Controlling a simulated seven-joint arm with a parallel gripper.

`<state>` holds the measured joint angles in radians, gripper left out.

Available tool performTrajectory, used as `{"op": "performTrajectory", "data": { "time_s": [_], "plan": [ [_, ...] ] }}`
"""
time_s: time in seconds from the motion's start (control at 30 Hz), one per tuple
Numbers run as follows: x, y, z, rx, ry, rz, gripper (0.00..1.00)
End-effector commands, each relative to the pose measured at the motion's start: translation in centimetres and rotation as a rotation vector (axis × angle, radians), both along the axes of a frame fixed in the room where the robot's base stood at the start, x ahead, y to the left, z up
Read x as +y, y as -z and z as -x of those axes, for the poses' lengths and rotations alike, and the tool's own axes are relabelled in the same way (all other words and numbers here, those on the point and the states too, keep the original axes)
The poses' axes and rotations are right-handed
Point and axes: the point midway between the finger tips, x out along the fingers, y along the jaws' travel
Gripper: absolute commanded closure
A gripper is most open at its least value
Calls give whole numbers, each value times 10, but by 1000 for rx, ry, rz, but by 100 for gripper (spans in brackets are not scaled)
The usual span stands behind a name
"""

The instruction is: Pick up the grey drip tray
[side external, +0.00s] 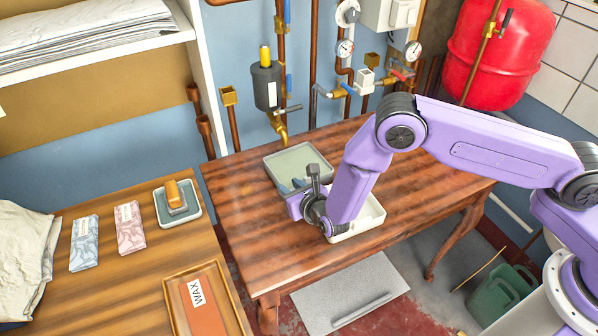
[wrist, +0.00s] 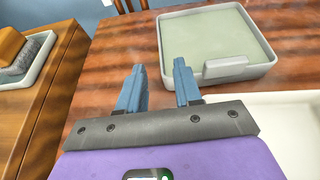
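The grey drip tray (side external: 325,165) is a shallow square tray with a greenish inside. It sits on the wooden table, below a brass tap. In the wrist view the drip tray (wrist: 225,30) is at the upper right, with a raised grey tab on its near rim. My gripper (wrist: 156,78) is open, its two blue fingers apart with only bare table between them. The fingers point towards the tray's near left side and do not hold it. In the side view my gripper (side external: 292,187) is at the tray's near edge and hides part of it; contact cannot be told.
A white tray (side external: 372,218) stands close by, partly behind my arm. The brass tap (side external: 280,132) and pipes rise behind the drip tray. A side counter at left holds a brush in a small dish (side external: 195,215), two patterned packets and a wax box (side external: 205,305). The table's left part is clear.

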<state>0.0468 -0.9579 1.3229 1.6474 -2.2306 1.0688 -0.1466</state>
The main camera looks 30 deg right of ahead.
Motion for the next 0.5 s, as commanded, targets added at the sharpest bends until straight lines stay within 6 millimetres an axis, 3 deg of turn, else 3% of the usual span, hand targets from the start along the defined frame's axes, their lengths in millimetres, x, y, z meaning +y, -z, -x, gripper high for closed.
{"op": "performTrajectory", "data": {
  "time_s": [0.2, 0.5],
  "plan": [
    [1, 11, -26, 0, 1, -1, 66],
    [2, 17, -40, 0, 1, -1, 66]
  ]
}}
